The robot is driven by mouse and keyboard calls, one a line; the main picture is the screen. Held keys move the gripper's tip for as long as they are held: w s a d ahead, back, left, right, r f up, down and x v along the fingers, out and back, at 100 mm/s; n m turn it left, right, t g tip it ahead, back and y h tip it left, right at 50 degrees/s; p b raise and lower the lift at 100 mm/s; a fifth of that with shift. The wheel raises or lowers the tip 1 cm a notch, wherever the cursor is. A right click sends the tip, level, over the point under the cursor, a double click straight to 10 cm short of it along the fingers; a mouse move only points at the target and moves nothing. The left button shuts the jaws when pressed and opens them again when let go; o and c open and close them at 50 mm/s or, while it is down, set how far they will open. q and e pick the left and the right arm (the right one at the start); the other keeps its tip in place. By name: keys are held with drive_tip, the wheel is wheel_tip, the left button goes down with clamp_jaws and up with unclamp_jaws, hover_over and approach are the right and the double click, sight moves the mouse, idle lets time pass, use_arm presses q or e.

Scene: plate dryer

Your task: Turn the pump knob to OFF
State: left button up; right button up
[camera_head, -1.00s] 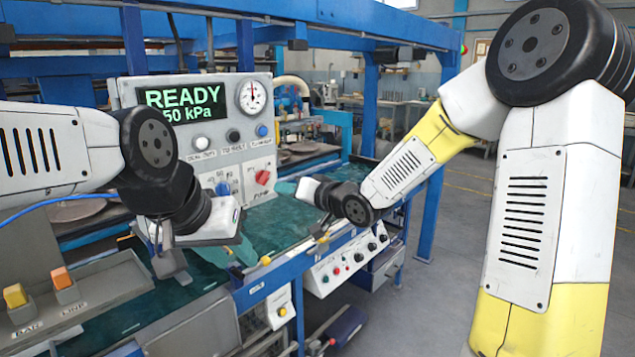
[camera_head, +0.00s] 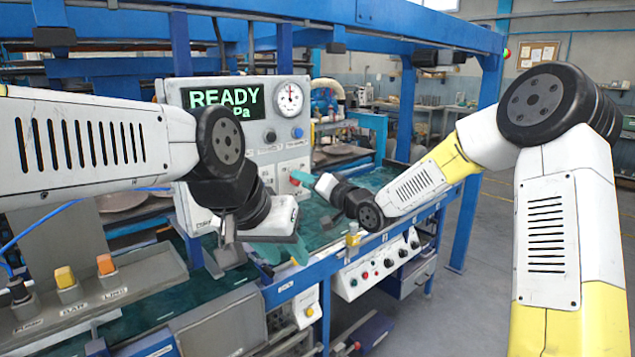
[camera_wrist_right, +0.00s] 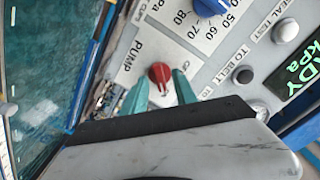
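The red pump knob (camera_wrist_right: 160,75) sits on the grey control panel (camera_wrist_right: 128,58) beside the word PUMP in the right wrist view. My right gripper (camera_wrist_right: 160,92) is open, with one teal fingertip on each side of the knob; I cannot tell whether they touch it. I cannot read the knob's setting. In the head view the knob (camera_head: 294,183) is a small red patch, mostly hidden, at the tip of my right gripper (camera_head: 302,177). My left gripper (camera_head: 282,252) hangs in front of the panel, apart from the knob, its teal fingers spread and empty.
A blue dial (camera_wrist_right: 210,5) and a grey button (camera_wrist_right: 243,75) are near the knob. The display (camera_head: 222,97) reads READY, beside a round gauge (camera_head: 289,97). A blue front rail (camera_head: 325,270) and a lower switch box (camera_head: 375,267) run below.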

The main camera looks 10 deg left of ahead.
clamp_jaws()
drive_tip(key=shift+n, duration=0.3)
drive_tip(key=shift+s+a+n, duration=0.1)
drive_tip(key=shift+n, duration=8.5)
drive_tip(key=shift+f, duration=0.1)
